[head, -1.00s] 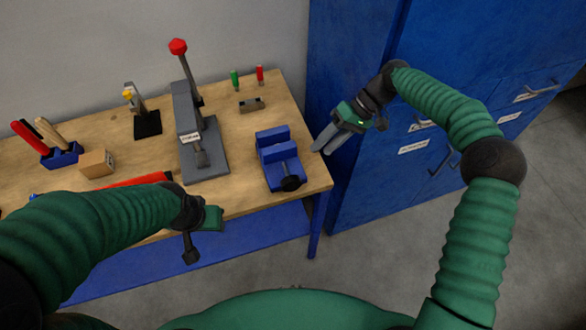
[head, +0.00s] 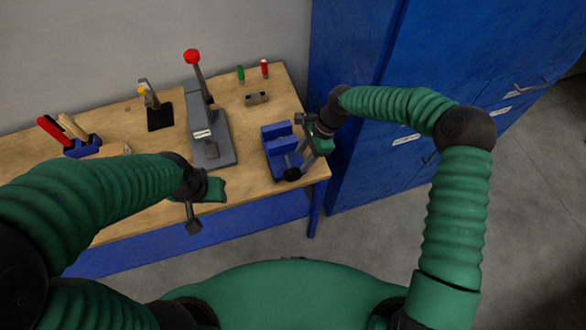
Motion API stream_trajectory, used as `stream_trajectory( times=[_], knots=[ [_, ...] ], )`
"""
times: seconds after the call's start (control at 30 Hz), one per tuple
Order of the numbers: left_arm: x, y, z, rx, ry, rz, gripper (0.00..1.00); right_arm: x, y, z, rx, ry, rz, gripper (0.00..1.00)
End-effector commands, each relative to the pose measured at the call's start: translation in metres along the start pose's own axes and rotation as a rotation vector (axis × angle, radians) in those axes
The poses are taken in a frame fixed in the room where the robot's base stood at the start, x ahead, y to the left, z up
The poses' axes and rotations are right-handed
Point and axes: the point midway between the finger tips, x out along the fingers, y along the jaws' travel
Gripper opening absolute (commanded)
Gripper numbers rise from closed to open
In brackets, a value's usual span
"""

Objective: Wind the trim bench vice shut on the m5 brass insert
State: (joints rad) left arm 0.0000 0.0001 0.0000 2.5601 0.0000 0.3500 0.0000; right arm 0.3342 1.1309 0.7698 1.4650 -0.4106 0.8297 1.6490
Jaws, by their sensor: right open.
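The blue bench vice (head: 277,133) stands near the right front corner of the wooden bench. Its dark handle (head: 292,174) faces the front edge. My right gripper (head: 303,148) is open at the right side of the vice, with its fingers close to the vice body and the handle. I cannot tell whether they touch. No brass insert can be made out between the jaws at this size. My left gripper (head: 192,215) hangs over the front edge of the bench, left of the vice, and its fingers are not clear enough to judge.
A grey press (head: 215,149) with a red-knobbed lever stands left of the vice. A small grey block (head: 257,98), a green item (head: 240,74) and a red item (head: 264,69) are behind it. A blue cabinet (head: 385,80) stands close on the right. A tool holder (head: 84,146) is far left.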

Motion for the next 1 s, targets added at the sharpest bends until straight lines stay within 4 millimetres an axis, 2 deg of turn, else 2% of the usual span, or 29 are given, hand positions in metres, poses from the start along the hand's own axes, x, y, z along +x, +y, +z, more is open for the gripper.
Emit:
stream_trajectory(
  times=[0.03,0.2,0.3,0.47,0.7,1.0],
  knots=[
    [-0.007,0.0,-0.002,0.0,0.0,0.0,0.42,0.011,0.001,0.003,-0.001,-0.004,0.005,0.42],
    [-0.018,0.0,-0.004,0.0,0.0,0.0,0.42,0.053,0.001,0.002,0.0,-0.003,0.002,0.42],
    [-0.022,0.0,-0.005,0.0,0.0,0.0,0.42,0.072,0.001,0.002,0.001,-0.003,0.002,0.42],
    [-0.024,0.0,-0.006,0.0,0.0,0.0,0.42,0.086,0.0,0.0,-0.001,0.0,-0.001,0.42],
    [-0.023,0.0,-0.005,0.0,0.0,0.0,0.42,0.088,0.0,0.0,-0.001,0.001,-0.001,0.42],
    [-0.023,0.0,-0.005,0.0,0.0,0.0,0.42,0.088,-0.001,0.0,-0.001,0.0,-0.002,0.04]
  ],
)
